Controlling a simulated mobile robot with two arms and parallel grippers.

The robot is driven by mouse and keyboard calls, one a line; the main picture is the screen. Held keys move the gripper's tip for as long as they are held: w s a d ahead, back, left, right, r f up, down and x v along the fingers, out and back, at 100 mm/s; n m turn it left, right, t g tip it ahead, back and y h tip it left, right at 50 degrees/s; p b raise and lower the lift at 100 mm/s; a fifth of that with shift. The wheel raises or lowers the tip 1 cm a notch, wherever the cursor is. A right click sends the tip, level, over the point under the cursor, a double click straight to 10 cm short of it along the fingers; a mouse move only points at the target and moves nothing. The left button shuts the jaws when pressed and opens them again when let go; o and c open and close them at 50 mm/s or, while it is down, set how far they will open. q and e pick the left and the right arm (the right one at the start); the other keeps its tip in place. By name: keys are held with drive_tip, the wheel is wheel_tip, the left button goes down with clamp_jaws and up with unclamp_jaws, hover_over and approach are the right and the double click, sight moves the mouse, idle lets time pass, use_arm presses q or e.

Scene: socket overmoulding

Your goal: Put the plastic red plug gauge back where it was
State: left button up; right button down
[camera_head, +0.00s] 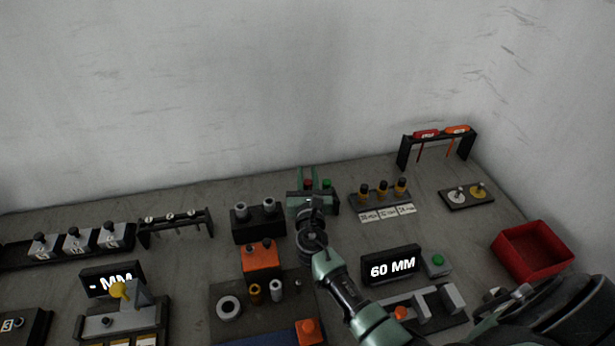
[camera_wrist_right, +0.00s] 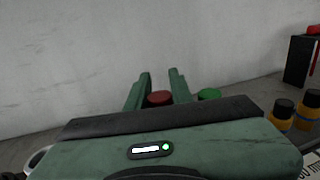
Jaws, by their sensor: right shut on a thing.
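The red plug gauge (camera_wrist_right: 159,98) shows as a red cap between the two fingers of my right gripper (camera_wrist_right: 158,82) in the wrist view. The fingers are shut on it. In the head view the red cap (camera_head: 308,184) shows between the fingertips, at a dark green block (camera_head: 329,204) near the back wall. The green plug gauge (camera_head: 327,183) is just to its right, and also shows in the wrist view (camera_wrist_right: 209,94). The lower part of the red gauge is hidden by my gripper, so I cannot tell how deep it sits. My left gripper is not in view.
Left of my right gripper is a black block with grey plugs (camera_head: 258,222). To the right are orange-and-black gauges (camera_head: 383,192) with label cards. A "60 MM" display (camera_head: 391,265) and a red bin (camera_head: 532,251) are nearer the front right. A screwdriver rack (camera_head: 403,151) stands at the back right.

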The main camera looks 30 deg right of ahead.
drive_tip(key=shift+f+b, duration=0.55)
drive_tip(key=shift+b, duration=0.05)
drive_tip(key=c, duration=1.5)
unclamp_jaws()
drive_tip(key=shift+r, duration=0.15)
drive_tip(key=shift+r+v, duration=0.15)
drive_tip(key=shift+v, duration=1.9)
drive_tip(key=shift+r+v, duration=0.2)
drive_tip(key=shift+v, duration=1.8)
drive_tip(key=shift+r+v, duration=0.15)
drive_tip(key=shift+v, duration=1.9)
